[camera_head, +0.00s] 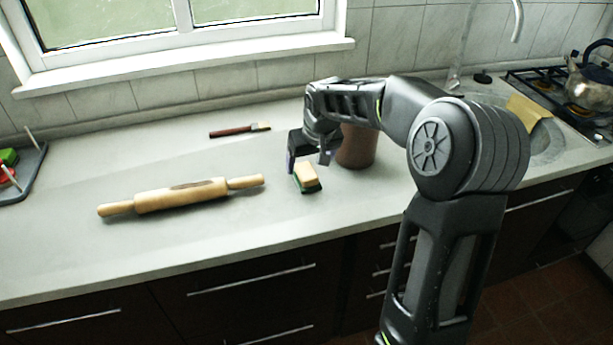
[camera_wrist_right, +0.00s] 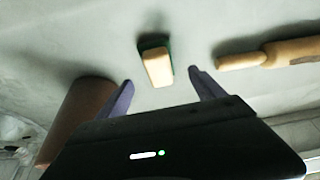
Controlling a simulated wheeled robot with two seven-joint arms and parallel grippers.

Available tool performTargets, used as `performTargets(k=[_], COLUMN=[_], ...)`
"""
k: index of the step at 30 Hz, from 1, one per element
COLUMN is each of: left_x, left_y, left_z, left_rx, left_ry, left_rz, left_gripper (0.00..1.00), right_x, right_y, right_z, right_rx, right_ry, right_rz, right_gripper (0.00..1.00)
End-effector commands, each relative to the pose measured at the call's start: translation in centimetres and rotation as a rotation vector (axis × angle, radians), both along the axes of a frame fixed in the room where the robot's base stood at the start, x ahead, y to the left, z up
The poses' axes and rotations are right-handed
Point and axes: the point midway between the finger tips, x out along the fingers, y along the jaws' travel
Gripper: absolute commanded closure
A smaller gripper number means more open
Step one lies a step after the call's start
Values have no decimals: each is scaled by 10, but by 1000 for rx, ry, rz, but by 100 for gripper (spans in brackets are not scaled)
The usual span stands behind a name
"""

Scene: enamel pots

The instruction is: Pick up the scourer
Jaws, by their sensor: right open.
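The scourer (camera_head: 307,177) is a small block with a tan body and a green layer. It lies on the grey counter, near the front edge, between the rolling pin and a brown pot. In the right wrist view the scourer (camera_wrist_right: 156,65) sits ahead of the fingertips, roughly midway between them. My right gripper (camera_head: 308,163) is open and empty, above and just behind the scourer, apart from it. Its two purple fingers show spread in the right wrist view (camera_wrist_right: 160,84). My left gripper is not in view.
A wooden rolling pin (camera_head: 181,195) lies left of the scourer. A brown pot (camera_head: 357,148) stands close on the right, partly hidden by my right arm. A brush (camera_head: 240,130) lies farther back. A sink (camera_head: 546,142) and a hob with a kettle (camera_head: 592,84) are at the right.

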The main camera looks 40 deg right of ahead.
Motion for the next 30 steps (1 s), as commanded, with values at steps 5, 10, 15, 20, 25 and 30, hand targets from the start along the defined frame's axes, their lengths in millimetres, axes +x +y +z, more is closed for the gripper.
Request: performTargets(k=[5,10,15,20,25,30], left_x=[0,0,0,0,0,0], left_y=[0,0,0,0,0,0], left_z=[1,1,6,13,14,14], left_rx=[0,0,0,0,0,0], left_ry=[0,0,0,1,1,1], left_rz=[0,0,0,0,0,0], left_gripper=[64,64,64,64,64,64], right_x=[2,2,6,15,21,22], right_y=[-1,-1,-3,-6,-8,-8], right_z=[-5,-5,-16,-38,-53,-53], right_rx=[-1,0,0,0,0,-1], right_ry=[-2,-1,3,3,0,-1], right_rz=[0,0,1,1,1,1], right_gripper=[22,22,22,22,22,22])
